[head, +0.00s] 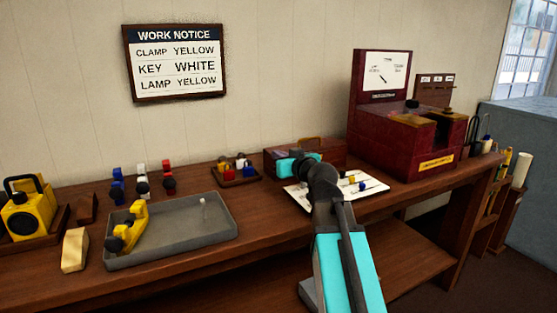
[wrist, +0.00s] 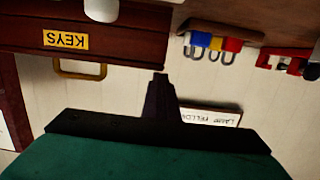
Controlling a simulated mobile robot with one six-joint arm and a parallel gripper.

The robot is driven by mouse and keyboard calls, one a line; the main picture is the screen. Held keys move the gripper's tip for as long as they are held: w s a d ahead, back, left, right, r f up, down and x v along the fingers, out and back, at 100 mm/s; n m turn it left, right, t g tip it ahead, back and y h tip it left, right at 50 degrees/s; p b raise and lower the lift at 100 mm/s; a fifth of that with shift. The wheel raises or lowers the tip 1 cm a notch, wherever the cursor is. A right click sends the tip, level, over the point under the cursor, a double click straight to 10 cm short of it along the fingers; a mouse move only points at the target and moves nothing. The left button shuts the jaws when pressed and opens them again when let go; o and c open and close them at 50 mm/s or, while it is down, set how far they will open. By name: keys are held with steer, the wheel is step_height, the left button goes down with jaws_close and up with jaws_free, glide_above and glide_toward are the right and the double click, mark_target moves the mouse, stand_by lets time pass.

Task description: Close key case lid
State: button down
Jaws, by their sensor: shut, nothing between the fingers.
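The dark red key case (head: 334,156) stands at the back of the bench, partly hidden behind my arm. Its brass handle (head: 310,142) shows at its top edge. In the wrist view, which is upside down, the case front (wrist: 120,45) bears a yellow KEYS label (wrist: 66,40); the brass handle (wrist: 80,69) juts past its edge. I cannot tell from this how far the lid stands open. My gripper (wrist: 160,77) is shut and empty, its tips beside the end of the case. In the head view the fingertips are hidden.
A white sheet (head: 372,186) with coloured pieces lies in front of the case. A small tray of coloured padlocks (head: 236,172) stands to its left. A large maroon machine (head: 385,150) stands close on the right. A grey tray (head: 180,240) holds a yellow clamp (head: 128,228).

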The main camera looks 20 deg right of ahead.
steer(key=shift+s+d+f, duration=0.1)
steer(key=shift+s+f, duration=0.05)
steer(key=shift+f, duration=0.35)
steer(key=shift+s+f, duration=0.15)
steer(key=shift+f, duration=0.3)
step_height(320, 180, up, 6)
steer(key=p, duration=0.2)
steer(key=s+f+b, duration=0.1)
steer(key=s+b, duration=0.2)
steer(key=s+f+b, duration=0.1)
steer(key=s+b, duration=0.2)
steer(key=s+d+f+b, duration=0.1)
steer(key=s+b, duration=0.2)
steer(key=shift+f, duration=0.25)
steer(key=shift+b, duration=0.35)
stand_by(0.3)
steer(key=shift+s, duration=0.25)
stand_by(0.5)
